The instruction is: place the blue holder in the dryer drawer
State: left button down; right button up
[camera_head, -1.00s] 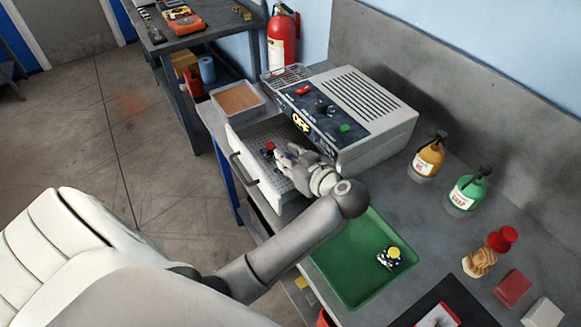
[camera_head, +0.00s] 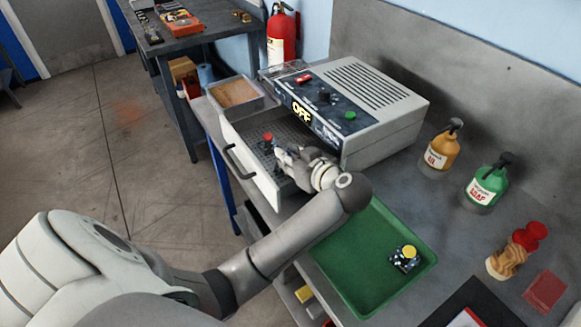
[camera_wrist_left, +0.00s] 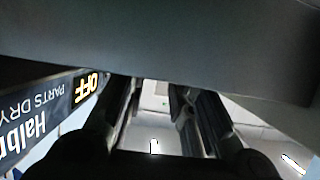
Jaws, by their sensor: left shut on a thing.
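The dryer drawer (camera_head: 232,162) is pulled out from the grey dryer (camera_head: 372,103), its perforated floor showing. My left gripper (camera_head: 283,155) is over the right part of the drawer, close to the dryer front. It is shut on the blue holder, of which only a small bluish bit shows at the fingertips; the fingers hide the rest. I cannot tell whether the holder touches the drawer floor. A red-topped holder (camera_head: 268,138) stands in the drawer just beyond the fingers. In the left wrist view the fingers (camera_wrist_left: 158,110) show beside the dryer panel (camera_wrist_left: 45,110). My right gripper is out of view.
A green tray (camera_head: 345,285) with a yellow-topped holder (camera_head: 405,257) lies at the front of the bench. An orange-brown bottle (camera_head: 440,149) and a green bottle (camera_head: 489,184) stand to the right. A shallow bin (camera_head: 237,95) sits left of the dryer.

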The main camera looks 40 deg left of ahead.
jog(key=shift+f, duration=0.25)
pick_arm(q)
jog(key=shift+f, duration=0.15)
jog(key=c, duration=1.3)
grip_release()
jog(key=shift+f, duration=0.1)
jog(key=shift+o, duration=0.2)
jog(key=v, duration=1.2)
jog(key=shift+b, duration=0.3)
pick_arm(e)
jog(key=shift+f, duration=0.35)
pick_arm(q)
jog(key=shift+s, duration=0.2)
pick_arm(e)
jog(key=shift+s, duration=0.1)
